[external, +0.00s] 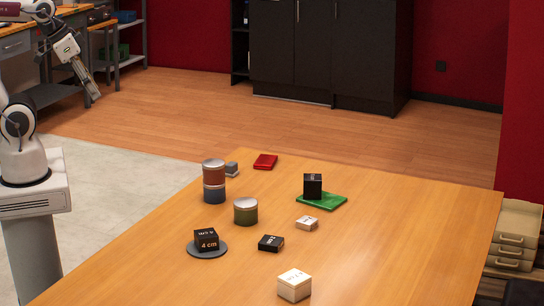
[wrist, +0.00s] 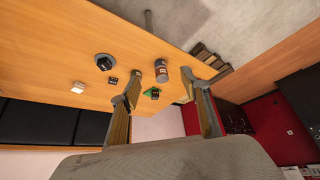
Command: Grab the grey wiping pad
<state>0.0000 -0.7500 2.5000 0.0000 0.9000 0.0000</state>
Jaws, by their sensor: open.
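In the external view a small dark grey block (external: 231,167) with a lighter grey edge under it sits at the far left of the table, right behind stacked red and blue cans. A flat round grey disc (external: 192,251) lies nearer, under a black box marked 4 cm (external: 207,240). I cannot tell for sure which of the two is the wiping pad. My gripper (external: 92,91) is at the upper left, away from the table, pointing down. In the wrist view its fingers (wrist: 161,80) are apart with nothing between them; the disc (wrist: 104,62) shows beyond, to their left.
The red can (external: 214,173) stands on the blue can (external: 214,194), close to the small grey block. A green can (external: 246,212), red pad (external: 265,161), green pad (external: 330,202) bearing a black cube (external: 313,186), and several small boxes share the table.

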